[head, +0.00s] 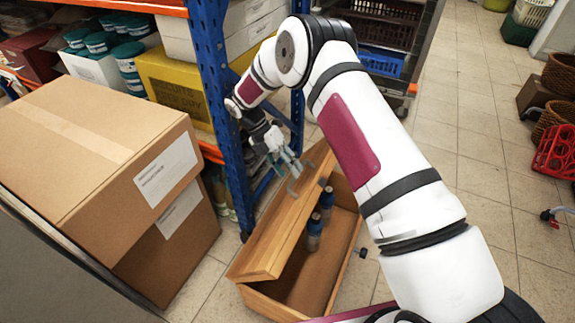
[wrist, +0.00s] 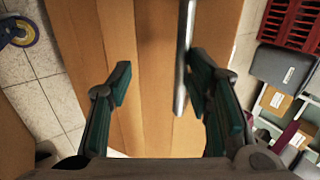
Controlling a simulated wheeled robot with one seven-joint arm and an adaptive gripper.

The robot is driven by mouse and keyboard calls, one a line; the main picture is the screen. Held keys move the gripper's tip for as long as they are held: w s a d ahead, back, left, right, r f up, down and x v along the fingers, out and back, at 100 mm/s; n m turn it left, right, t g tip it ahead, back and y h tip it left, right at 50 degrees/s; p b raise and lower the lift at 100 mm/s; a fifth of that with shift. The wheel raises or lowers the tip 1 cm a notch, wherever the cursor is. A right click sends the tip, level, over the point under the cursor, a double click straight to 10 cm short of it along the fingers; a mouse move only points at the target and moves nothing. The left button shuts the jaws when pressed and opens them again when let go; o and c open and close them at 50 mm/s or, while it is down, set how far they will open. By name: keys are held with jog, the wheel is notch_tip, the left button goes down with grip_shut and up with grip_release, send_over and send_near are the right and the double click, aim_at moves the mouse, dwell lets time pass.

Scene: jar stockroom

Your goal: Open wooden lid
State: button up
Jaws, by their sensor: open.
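The wooden lid (head: 272,238) stands tilted up over the left part of a wooden box (head: 338,240) on the floor in the head view. The box is partly uncovered on its right, with dark blue-topped bottles (head: 314,236) inside. My gripper (head: 282,166) is open at the far upper part of the lid. In the wrist view, the planked lid (wrist: 150,120) fills the middle. A metal handle bar (wrist: 184,60) runs along it, between the open fingers of my gripper (wrist: 162,88) and close to the right finger. I cannot tell whether the finger touches it.
A blue rack post (head: 215,60) stands just left of my gripper, with a yellow box (head: 178,88) on its shelf. Stacked cardboard boxes (head: 95,140) are at left. A red crate (head: 556,152) and baskets are at far right.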

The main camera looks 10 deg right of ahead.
jog(key=shift+s+a+f, duration=0.15)
jog(key=shift+a+f, duration=0.05)
notch_tip(320, 180, up, 10)
jog(key=shift+d+r, duration=0.15)
jog(key=shift+d, duration=0.1)
dwell(0.3)
jog(key=shift+c, duration=0.5)
